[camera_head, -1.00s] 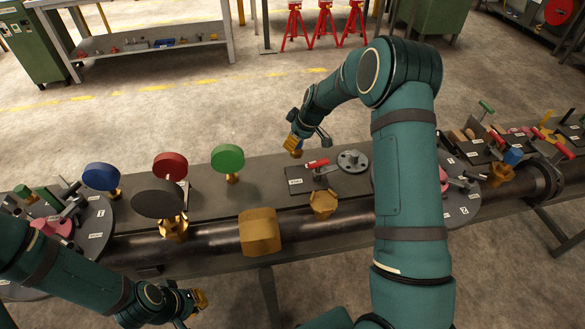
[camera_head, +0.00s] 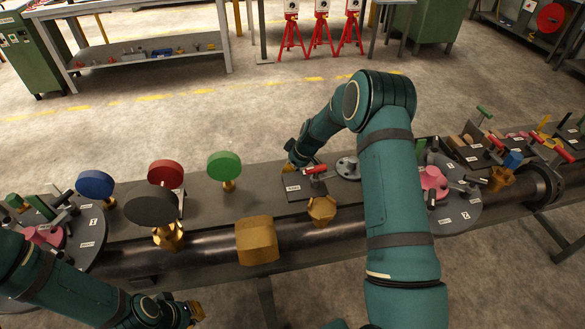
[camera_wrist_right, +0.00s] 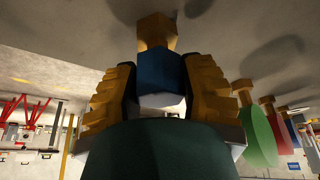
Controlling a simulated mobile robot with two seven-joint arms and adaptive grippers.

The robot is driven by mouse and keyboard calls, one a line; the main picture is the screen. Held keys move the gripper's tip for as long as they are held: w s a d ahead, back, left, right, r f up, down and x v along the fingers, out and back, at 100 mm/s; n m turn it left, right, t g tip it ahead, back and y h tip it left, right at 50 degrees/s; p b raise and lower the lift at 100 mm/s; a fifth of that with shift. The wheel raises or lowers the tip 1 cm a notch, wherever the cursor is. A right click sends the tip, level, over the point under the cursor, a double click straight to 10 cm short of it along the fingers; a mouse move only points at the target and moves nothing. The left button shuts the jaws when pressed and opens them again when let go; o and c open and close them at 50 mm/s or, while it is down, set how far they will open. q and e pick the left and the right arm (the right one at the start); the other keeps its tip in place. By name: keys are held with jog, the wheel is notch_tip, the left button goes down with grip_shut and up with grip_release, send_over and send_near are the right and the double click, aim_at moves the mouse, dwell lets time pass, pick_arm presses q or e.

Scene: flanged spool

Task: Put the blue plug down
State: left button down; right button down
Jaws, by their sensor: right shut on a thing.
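In the right wrist view, the blue plug (camera_wrist_right: 163,70) sits between the two ribbed yellow fingers of my right gripper (camera_wrist_right: 165,95), which is shut on it. A gold part (camera_wrist_right: 155,32) extends beyond the blue body toward the grey surface; I cannot tell whether it touches. In the head view, my right gripper (camera_head: 288,167) is low at the bench's far edge, left of the dark plate with the red-handled clamp (camera_head: 316,169). The plug is hidden there. My left gripper (camera_head: 196,311) is at the lower left, clear of the bench; its opening cannot be made out.
Green (camera_head: 224,165), red (camera_head: 165,173) and blue (camera_head: 95,184) discs on gold stems stand on the bench left of my right gripper. A dark disc (camera_head: 152,208) and a gold block (camera_head: 257,240) are nearer. Bare bench (camera_head: 255,192) lies right of the green disc.

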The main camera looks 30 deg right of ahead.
jog(key=c, duration=0.6)
grip_release()
jog(key=shift+o, duration=0.2)
jog(key=shift+r, duration=0.1)
jog(key=p+v, duration=0.2)
jog(key=v, duration=1)
